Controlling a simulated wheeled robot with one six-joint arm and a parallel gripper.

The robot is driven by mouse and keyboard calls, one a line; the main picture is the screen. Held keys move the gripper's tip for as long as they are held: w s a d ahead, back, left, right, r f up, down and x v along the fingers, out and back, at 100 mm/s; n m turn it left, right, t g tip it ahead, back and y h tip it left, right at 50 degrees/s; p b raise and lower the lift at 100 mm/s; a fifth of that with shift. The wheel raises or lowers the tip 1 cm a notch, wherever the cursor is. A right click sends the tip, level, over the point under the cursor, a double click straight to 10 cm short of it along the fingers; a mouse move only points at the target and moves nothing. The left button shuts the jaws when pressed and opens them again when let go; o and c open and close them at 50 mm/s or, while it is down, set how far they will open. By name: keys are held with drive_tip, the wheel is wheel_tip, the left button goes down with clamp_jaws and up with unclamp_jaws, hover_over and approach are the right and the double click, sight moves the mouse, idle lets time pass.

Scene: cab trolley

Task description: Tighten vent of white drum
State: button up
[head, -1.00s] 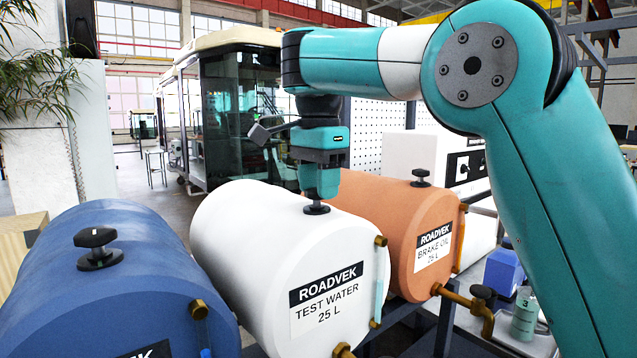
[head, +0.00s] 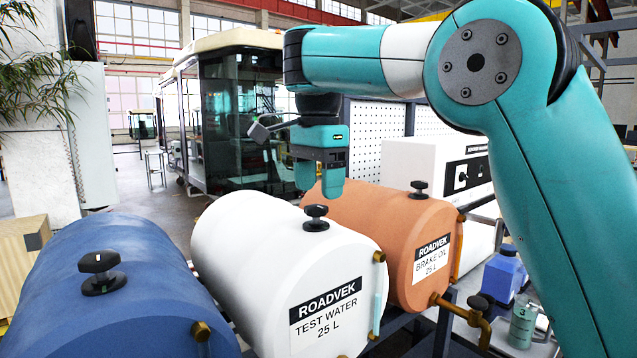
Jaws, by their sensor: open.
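The white drum (head: 250,240) lies on its side in the middle, labelled "ROADVEK TEST WATER 25 L". Its vent (head: 316,217) is a black knob on a round base on top of the drum, in full view. My gripper (head: 319,190) points down above and behind the vent in the picture. Its two teal fingers are apart with nothing between them. A gap shows between the fingers and the vent knob.
A blue drum (head: 130,290) with a black vent (head: 101,272) lies at left. An orange drum (head: 385,230) labelled "BRAKE OIL" lies at right, with its own vent (head: 419,189). A brass tap (head: 460,310), a blue container (head: 503,275) and a green-grey canister (head: 522,322) are at lower right.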

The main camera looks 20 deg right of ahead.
wheel_tip(320, 180, up, 14)
drive_tip(key=p, duration=1.2)
drive_tip(key=shift+r, duration=0.15)
drive_tip(key=n+b, duration=0.6)
approach(319, 205)
drive_tip(key=s+f, duration=0.1)
drive_tip(key=s, duration=0.3)
drive_tip(key=s+a+f+n+t+b, duration=0.1)
drive_tip(key=s+a+f+n+b, duration=0.1)
drive_tip(key=s+f+n+b, duration=0.6)
drive_tip(key=s+a+f+n+y+b, duration=0.2)
drive_tip(key=s+f+n, duration=0.2)
drive_tip(key=s+f, duration=0.3)
drive_tip(key=s+a+f+n+g+y+b, duration=0.1)
drive_tip(key=s+a+f+n+y+b, duration=0.1)
drive_tip(key=s+f, duration=0.6)
wheel_tip(319, 205, down, 3)
drive_tip(key=shift+s+a+f+n+b, duration=0.1)
drive_tip(key=shift+s+a+n+b, duration=0.2)
drive_tip(key=shift+a+n+b, duration=0.65)
drive_tip(key=shift+d, duration=0.15)
